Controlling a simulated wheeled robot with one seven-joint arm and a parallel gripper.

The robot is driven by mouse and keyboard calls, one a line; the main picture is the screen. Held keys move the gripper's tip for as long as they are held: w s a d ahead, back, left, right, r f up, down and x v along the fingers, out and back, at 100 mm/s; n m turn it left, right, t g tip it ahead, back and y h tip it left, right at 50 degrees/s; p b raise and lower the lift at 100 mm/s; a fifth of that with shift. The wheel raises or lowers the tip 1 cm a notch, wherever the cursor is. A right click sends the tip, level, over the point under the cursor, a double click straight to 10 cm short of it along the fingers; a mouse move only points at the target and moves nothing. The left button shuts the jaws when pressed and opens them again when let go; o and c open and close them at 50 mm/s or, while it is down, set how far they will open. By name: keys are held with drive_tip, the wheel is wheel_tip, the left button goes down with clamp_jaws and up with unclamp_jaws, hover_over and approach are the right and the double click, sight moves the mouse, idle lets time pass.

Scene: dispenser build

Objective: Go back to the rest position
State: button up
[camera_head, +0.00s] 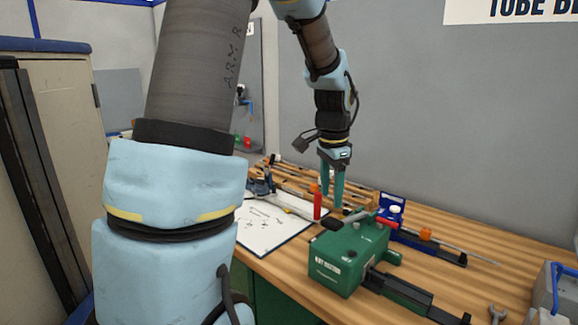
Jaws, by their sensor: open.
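My gripper (333,190) hangs from my arm above the workbench, its two teal fingers pointing down. The fingers are apart with nothing visible between them. A red upright cylinder (317,203) with an orange top stands just left of and below the fingertips; I cannot tell the exact depth between them. A green box-shaped machine (350,254) stands on the bench in front and to the right of the gripper. My upper arm covers much of the left middle of the view.
The wooden workbench (470,237) carries a white drawing sheet (265,232), a blue stand (391,205), an orange piece (425,233), long rods and a wrench (497,314). A grey and blue box (552,290) is at the right edge. A cabinet (65,110) stands left.

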drive_tip(key=s+a+f+n+t, duration=0.1)
drive_tip(key=s+a+f+n, duration=0.1)
drive_tip(key=s+a+n, duration=0.5)
drive_tip(key=s+a+f+n, duration=0.25)
drive_tip(key=a+n, duration=0.35)
drive_tip(key=a, duration=0.4)
wheel_tip(320, 180, down, 11)
drive_tip(key=s+b, duration=0.1)
drive_tip(key=b, duration=0.9)
drive_tip(key=shift+s+d+r+g, duration=0.15)
drive_tip(key=shift+s+d+g, duration=0.15)
drive_tip(key=shift+s, duration=0.1)
